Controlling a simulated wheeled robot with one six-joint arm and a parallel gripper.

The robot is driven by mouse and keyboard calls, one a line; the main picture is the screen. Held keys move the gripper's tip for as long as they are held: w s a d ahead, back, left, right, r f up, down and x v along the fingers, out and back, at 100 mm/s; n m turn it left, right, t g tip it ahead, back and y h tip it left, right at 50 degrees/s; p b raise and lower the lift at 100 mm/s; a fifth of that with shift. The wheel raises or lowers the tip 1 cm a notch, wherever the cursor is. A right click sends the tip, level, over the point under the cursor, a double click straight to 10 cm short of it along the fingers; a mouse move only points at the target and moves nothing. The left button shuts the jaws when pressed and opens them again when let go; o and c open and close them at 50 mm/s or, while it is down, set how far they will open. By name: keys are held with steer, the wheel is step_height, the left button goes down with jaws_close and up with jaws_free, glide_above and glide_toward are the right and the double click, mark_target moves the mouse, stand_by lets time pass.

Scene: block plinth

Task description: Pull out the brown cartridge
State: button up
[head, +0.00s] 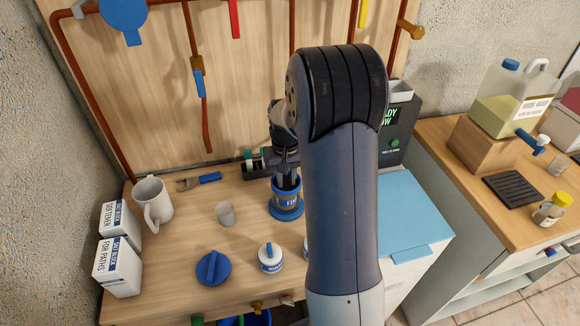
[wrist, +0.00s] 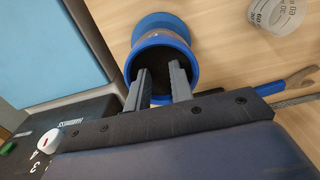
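In the wrist view the housing (wrist: 185,38) shows a blue rim around a dark inside. My gripper (wrist: 159,68) points down at its mouth, with a finger on each side of a dark gap. The fingers are apart, and I see nothing clearly held between them. I cannot make out a brown cartridge; the inside of the housing is too dark.
A clear cup (head: 225,214), a blue cap (head: 213,268) and a small white jar (head: 270,260) stand near the housing. A blue-handled wrench (head: 199,182) lies behind. A mug (head: 152,202) and white cartons (head: 118,267) are left. A dark display unit (head: 398,130) stands behind right.

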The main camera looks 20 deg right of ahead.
steer(key=shift+f, duration=0.95)
jaws_close()
